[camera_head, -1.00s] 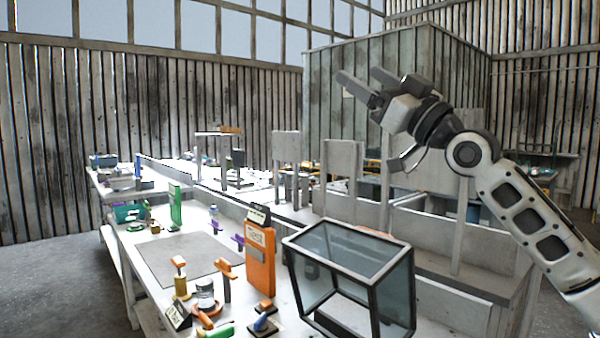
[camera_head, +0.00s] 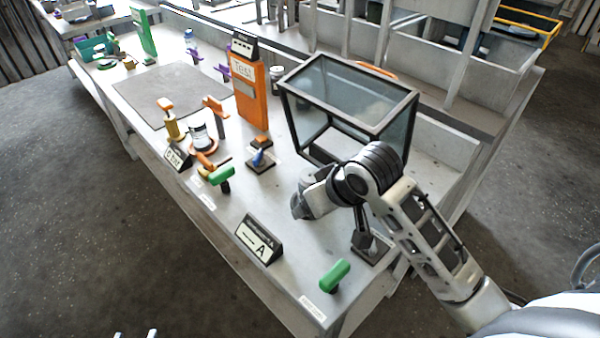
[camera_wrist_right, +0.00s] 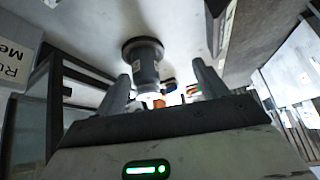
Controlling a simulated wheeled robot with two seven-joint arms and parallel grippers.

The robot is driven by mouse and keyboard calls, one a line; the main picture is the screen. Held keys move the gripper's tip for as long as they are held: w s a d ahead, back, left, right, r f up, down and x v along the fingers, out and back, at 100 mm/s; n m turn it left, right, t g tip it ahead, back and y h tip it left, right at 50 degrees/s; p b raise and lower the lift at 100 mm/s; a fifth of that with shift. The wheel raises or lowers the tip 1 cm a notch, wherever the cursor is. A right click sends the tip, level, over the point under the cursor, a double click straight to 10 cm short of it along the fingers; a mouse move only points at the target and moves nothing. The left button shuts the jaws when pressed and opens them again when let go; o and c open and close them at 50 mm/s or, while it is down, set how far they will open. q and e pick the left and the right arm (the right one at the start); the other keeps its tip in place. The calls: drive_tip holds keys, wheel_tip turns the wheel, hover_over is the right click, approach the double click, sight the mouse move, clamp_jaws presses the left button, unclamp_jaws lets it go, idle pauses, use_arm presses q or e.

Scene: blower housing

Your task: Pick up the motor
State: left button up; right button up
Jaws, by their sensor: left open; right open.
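The motor (camera_wrist_right: 146,68) shows in the right wrist view as a dark grey cylinder with a wide round dark base on the white table. My right gripper (camera_wrist_right: 165,85) is open, with its fingers on either side of the motor's near end. The motor lies closer to the left finger in that picture, and I cannot tell whether they touch. In the head view my right gripper (camera_head: 304,206) is low over the table, and I cannot make out the motor there. Only the tips of my left gripper (camera_head: 136,334) show at the bottom edge; it is open and empty.
A glass-sided box (camera_head: 350,95) stands just behind my right wrist. A sign marked A (camera_head: 259,240) and a green-handled tool (camera_head: 334,275) are near the front edge. A dark stand (camera_head: 368,246) is beside my right arm. Orange tools (camera_head: 213,105) stand farther back.

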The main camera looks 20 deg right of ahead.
sight(311, 177)
drive_tip(key=shift+m+g+h, duration=0.6)
drive_tip(key=shift+m+g, duration=0.1)
drive_tip(key=shift+g, duration=0.2)
drive_tip(key=s+d, duration=0.1)
drive_tip(key=s+f, duration=0.1)
drive_tip(key=s+d+f, duration=0.1)
drive_tip(key=shift+s+d, duration=0.3)
drive_tip(key=shift+s, duration=0.1)
drive_tip(key=w, duration=0.8)
drive_tip(key=shift+w+a+f+p, duration=0.1)
drive_tip(key=shift+w+p, duration=0.05)
drive_tip(key=shift+p, duration=0.25)
drive_tip(key=w, duration=0.3)
drive_tip(key=shift+w, duration=0.4)
drive_tip(key=shift+x, duration=1.1)
use_arm(q)
drive_tip(key=s+d+g, duration=0.1)
drive_tip(key=s+d, duration=0.1)
drive_tip(key=s, duration=0.3)
drive_tip(key=shift+s+d+f+n, duration=0.2)
drive_tip(key=shift+s+f+n, duration=0.15)
drive_tip(key=shift+f+n, duration=0.1)
use_arm(e)
drive_tip(key=shift+w+f, duration=0.15)
drive_tip(key=shift+f, duration=0.25)
drive_tip(key=c, duration=1.3)
drive_tip(key=shift+r, duration=0.1)
